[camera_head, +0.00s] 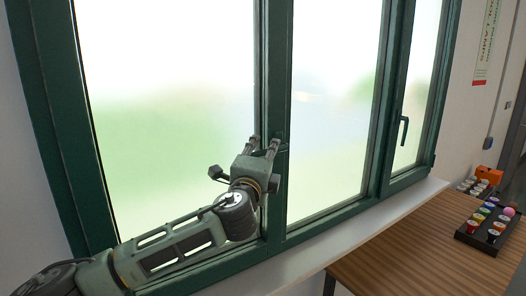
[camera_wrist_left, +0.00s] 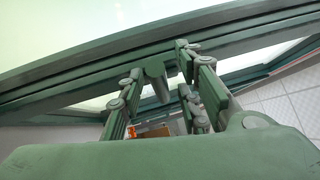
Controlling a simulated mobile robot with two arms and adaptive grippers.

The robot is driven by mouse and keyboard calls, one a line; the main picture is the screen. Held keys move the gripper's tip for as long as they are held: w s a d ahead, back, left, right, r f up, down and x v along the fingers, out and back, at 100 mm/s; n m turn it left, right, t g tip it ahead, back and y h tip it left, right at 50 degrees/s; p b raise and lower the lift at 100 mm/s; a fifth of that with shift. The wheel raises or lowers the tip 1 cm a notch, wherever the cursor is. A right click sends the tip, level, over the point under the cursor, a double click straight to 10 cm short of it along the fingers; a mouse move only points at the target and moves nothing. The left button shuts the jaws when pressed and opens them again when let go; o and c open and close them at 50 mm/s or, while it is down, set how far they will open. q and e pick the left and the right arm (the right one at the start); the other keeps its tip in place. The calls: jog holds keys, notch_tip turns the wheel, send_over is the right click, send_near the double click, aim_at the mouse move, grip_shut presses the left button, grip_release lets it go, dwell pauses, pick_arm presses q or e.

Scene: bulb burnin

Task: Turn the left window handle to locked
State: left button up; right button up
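The left window handle is dark green and shows in the left wrist view (camera_wrist_left: 157,79) as a short piece sticking out from the window frame (camera_wrist_left: 85,75). My left gripper (camera_head: 264,147) is at the frame's upright between the left and middle panes in the head view. In the left wrist view its fingers (camera_wrist_left: 158,70) are spread, one on each side of the handle, with visible gaps. In the head view the gripper mostly hides this handle. The right window handle (camera_head: 404,131) hangs down on the right sash. My right gripper is not in view.
A pale sill (camera_head: 330,250) runs under the window. A wooden table (camera_head: 410,265) stands at the lower right, with a black tray (camera_head: 466,238) of coloured bulbs and an orange object (camera_head: 488,174) beyond. A poster (camera_head: 486,40) hangs on the right wall.

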pick_arm(q)
jog(key=shift+c, duration=0.6)
grip_shut()
jog(key=shift+f, duration=0.15)
jog(key=shift+f+b, duration=0.15)
jog(key=shift+b, duration=0.3)
